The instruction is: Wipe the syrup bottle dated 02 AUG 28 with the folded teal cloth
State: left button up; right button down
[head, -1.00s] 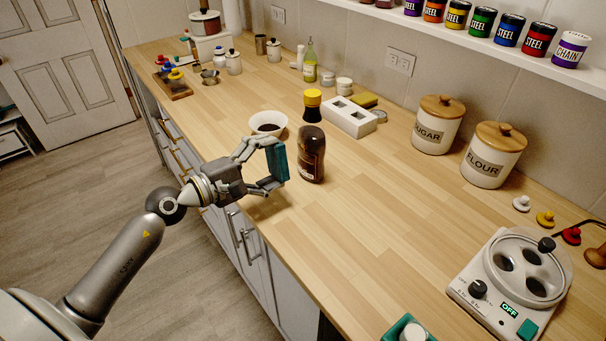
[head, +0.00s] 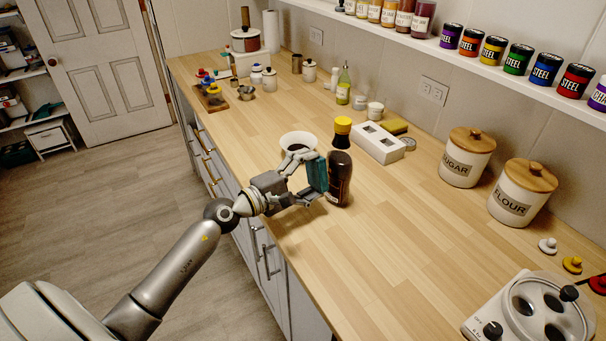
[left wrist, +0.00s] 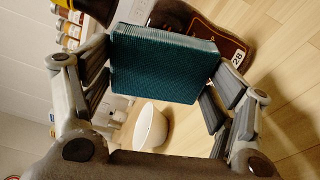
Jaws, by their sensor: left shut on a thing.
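My left gripper (head: 314,176) is shut on the folded teal cloth (head: 317,171), held upright just left of the bottle. In the head view the cloth's edge meets the bottle's side; I cannot tell if they touch. In the left wrist view the cloth (left wrist: 165,65) is clamped between the fingers, and the bottle (left wrist: 210,38) lies behind it. Part of its label shows "28"; the rest of the date is hidden. My right gripper is not in view.
Sugar (head: 466,160) and flour (head: 520,195) canisters stand at the right. The counter in front of the bottle is clear.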

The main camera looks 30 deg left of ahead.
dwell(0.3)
pick_arm(q)
jog(key=shift+w+d, duration=0.2)
jog(key=shift+w, duration=0.1)
jog(key=shift+w+d, duration=0.3)
jog(key=shift+w, duration=0.25)
dwell(0.4)
jog(key=shift+s+d, duration=0.1)
